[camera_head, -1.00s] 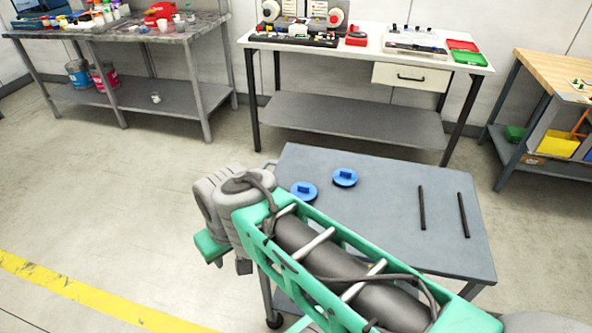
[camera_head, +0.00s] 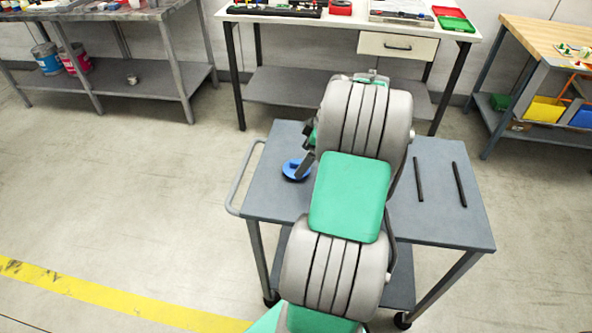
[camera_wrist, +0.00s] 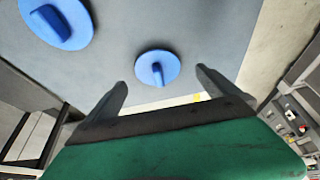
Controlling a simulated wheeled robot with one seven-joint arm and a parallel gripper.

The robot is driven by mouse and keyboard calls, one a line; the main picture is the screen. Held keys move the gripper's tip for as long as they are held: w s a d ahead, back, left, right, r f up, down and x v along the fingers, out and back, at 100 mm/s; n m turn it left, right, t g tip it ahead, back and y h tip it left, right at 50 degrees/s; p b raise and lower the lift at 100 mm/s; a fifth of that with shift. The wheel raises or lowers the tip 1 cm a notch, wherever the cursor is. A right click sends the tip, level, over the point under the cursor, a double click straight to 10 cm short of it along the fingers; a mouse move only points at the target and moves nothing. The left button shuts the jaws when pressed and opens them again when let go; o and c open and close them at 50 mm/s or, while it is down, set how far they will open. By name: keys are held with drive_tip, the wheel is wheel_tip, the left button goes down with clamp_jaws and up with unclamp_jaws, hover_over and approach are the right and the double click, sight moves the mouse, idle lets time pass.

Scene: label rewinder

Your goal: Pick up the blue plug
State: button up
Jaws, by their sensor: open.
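Two round blue plugs with raised grips lie on the grey cart top (camera_head: 440,215). In the wrist view one blue plug (camera_wrist: 158,68) sits beyond and between my fingertips, apart from them. The other blue plug (camera_wrist: 58,22) is nearer the upper left corner, partly cut off. In the head view one blue plug (camera_head: 297,170) shows at the left of the cart, partly behind a finger; the other is hidden by my arm. My gripper (camera_wrist: 160,88) is open and empty above the cart; it is mostly hidden in the head view.
Two black rods (camera_head: 419,180) (camera_head: 459,184) lie on the right of the cart top. The cart has a handle (camera_head: 243,180) at its left. A white bench (camera_head: 300,13) stands behind, a wooden-topped bench (camera_head: 545,38) at the right. Floor at left is clear.

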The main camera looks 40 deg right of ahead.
sight(298, 162)
drive_tip(key=x, duration=0.5)
drive_tip(key=shift+w+d, duration=0.1)
drive_tip(key=shift+w, duration=0.15)
drive_tip(key=shift+c, duration=0.5)
drive_tip(key=c, duration=1.3)
drive_tip(key=shift+r, duration=0.15)
